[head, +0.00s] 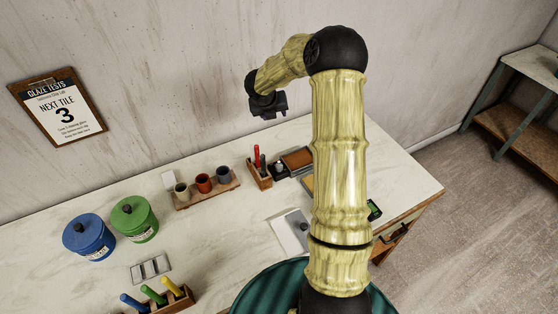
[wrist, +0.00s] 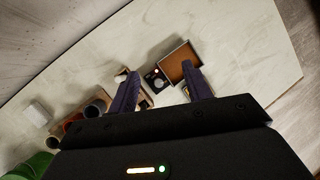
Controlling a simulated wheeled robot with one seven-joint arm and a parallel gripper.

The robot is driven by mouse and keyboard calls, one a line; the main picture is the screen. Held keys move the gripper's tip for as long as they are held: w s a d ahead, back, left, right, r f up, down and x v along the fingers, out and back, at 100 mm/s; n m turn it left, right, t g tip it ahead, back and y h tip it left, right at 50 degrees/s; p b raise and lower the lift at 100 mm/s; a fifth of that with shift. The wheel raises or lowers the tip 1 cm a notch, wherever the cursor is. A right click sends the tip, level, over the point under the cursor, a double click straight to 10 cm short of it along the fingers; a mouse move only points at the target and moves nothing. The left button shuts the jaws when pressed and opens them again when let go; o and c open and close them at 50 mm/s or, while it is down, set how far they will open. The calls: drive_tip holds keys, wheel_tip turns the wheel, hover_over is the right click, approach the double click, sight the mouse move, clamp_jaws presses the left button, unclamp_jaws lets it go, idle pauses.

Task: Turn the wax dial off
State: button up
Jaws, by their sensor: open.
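A small black unit with a pale round knob, which looks like the wax dial (wrist: 157,81), sits beside a shallow brown pan (wrist: 181,65) in the wrist view. A small red spot shows near the knob. In the head view the dial unit (head: 280,169) is at the back of the bench, left of the brown pan (head: 298,158). The knob's exact setting is too small to read. My gripper (wrist: 160,68) is open and empty, with its two dark fingers either side of the dial in the picture. In the head view my gripper (head: 268,105) hangs well above the bench, apart from everything.
A wooden block with red-handled tools (head: 259,174) stands just left of the dial. Further left are a rack of small cups (head: 206,186), blue (head: 89,238) and green (head: 134,219) lidded jars. The wall rises behind.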

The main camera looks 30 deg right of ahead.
sight(279, 165)
drive_tip(key=s+f+m+g+y, duration=0.1)
drive_tip(key=m, duration=0.2)
drive_tip(key=s+f+m+g+y+p, duration=0.1)
drive_tip(key=f+m, duration=0.1)
drive_tip(key=m, duration=0.2)
drive_tip(key=s+f+m+g+y, duration=0.1)
drive_tip(key=m+g+y, duration=0.1)
drive_tip(key=m, duration=0.1)
drive_tip(key=shift+s+d+f+m, duration=0.1)
drive_tip(key=shift+d+f+m, duration=0.2)
drive_tip(key=shift+f+m, duration=0.1)
drive_tip(key=shift+f, duration=0.15)
wheel_tip(279, 165, down, 17)
drive_tip(key=p, duration=0.6)
drive_tip(key=shift+p, duration=0.3)
drive_tip(key=c, duration=1)
